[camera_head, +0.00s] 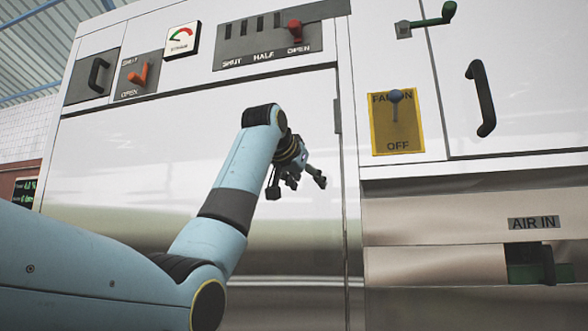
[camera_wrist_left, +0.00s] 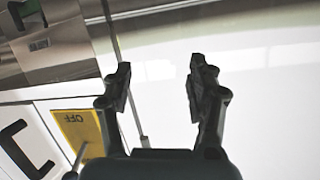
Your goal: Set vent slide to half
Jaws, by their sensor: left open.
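The vent slide panel (camera_head: 262,41) is a dark plate at the top of the white cabinet in the head view. It is marked SHUT, HALF and OPEN from left to right, with several dark slots at its left. Its red slide knob (camera_head: 295,29) stands at the right, above OPEN. My left gripper (camera_head: 297,188) is open and empty, well below the panel and in front of the white door. In the left wrist view its two fingers (camera_wrist_left: 162,78) are spread with nothing between them. The panel does not show in the wrist view. My right gripper is not in view.
A yellow FAN plate (camera_head: 408,143) with a blue-grey toggle is right of the gripper; it also shows in the wrist view (camera_wrist_left: 78,128). A black door handle (camera_head: 481,98), green crank (camera_head: 434,20) and red lever (camera_head: 140,75) stick out. The white door front is clear.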

